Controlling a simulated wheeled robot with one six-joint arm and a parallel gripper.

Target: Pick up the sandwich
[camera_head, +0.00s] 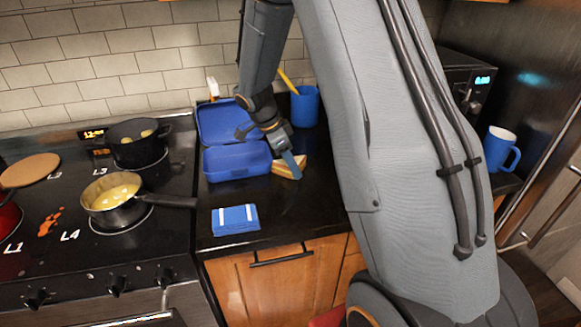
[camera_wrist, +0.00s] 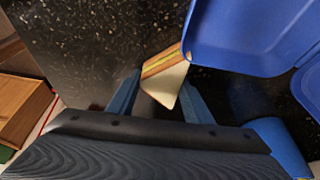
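The sandwich (camera_head: 300,163) is a cut wedge with light bread and a thin filling. It lies on the dark counter just right of the open blue lunch box (camera_head: 236,164). In the wrist view the sandwich (camera_wrist: 166,85) shows between the far ends of my fingers, near the corner of the lunch box (camera_wrist: 245,35). My gripper (camera_head: 290,168) points down at the sandwich and partly covers it in the head view. In the wrist view my gripper (camera_wrist: 161,85) has its fingers apart, one on each side of the sandwich. I cannot tell whether they touch it.
A blue cup with utensils (camera_head: 305,106) stands behind the sandwich. A folded blue cloth (camera_head: 235,219) lies nearer the counter's front edge. A pan (camera_head: 115,203) and a pot (camera_head: 137,145) sit on the stove at left. A blue mug (camera_head: 500,148) stands at right.

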